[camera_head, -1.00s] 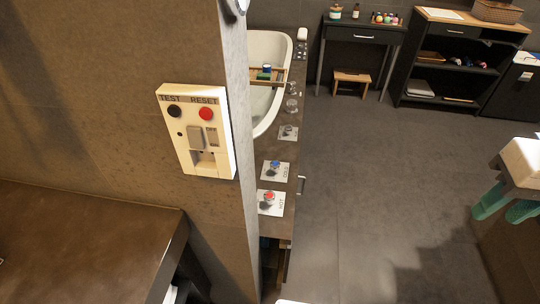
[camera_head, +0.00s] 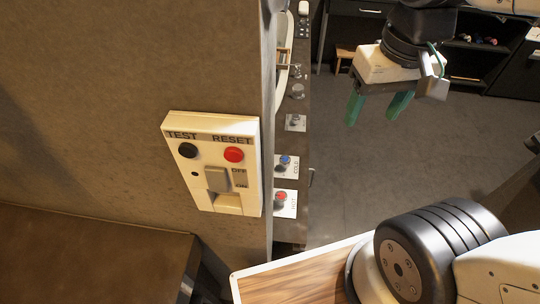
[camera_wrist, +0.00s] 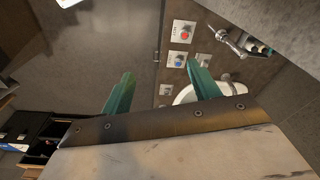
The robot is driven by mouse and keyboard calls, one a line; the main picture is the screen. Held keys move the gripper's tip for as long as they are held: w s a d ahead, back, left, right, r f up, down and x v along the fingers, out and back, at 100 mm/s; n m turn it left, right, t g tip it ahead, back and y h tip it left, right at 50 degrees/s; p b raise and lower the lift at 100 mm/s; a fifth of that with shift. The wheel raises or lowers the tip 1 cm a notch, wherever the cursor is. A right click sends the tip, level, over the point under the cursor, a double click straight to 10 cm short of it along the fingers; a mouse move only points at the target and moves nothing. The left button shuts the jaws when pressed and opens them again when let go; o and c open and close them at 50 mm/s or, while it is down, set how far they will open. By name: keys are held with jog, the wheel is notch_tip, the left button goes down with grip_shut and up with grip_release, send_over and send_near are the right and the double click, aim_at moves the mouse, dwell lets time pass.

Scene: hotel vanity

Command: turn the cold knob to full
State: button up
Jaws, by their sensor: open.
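The cold knob (camera_head: 284,161) has a blue cap and sits on a white plate marked COLD, on the narrow dark counter just right of the wall edge. The hot knob (camera_head: 281,197), red-capped on its own white plate, is nearer. In the wrist view the cold knob (camera_wrist: 179,60) lies below the red hot knob (camera_wrist: 184,35), ahead of the fingers. My gripper (camera_head: 378,110) has green fingers, spread apart and empty. It hangs over the floor to the right of the counter, clear of both knobs.
A wall box (camera_head: 212,165) with TEST and RESET buttons and a switch is fixed to the wall at left. Dark shelving (camera_head: 480,60) stands at the back right. The floor (camera_head: 380,170) beside the counter is open.

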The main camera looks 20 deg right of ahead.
jog(key=w+f+m, duration=0.3)
jog(key=w+f, duration=0.2)
jog(key=w, duration=0.8)
jog(key=m+g, duration=0.1)
jog(key=m, duration=0.5)
send_over(285, 159)
notch_tip(285, 159, down, 27)
jog(key=shift+m, duration=0.7)
notch_tip(285, 159, down, 15)
jog(key=shift+f, duration=0.6)
jog(key=shift+c, duration=0.3)
jog(key=c, duration=0.9)
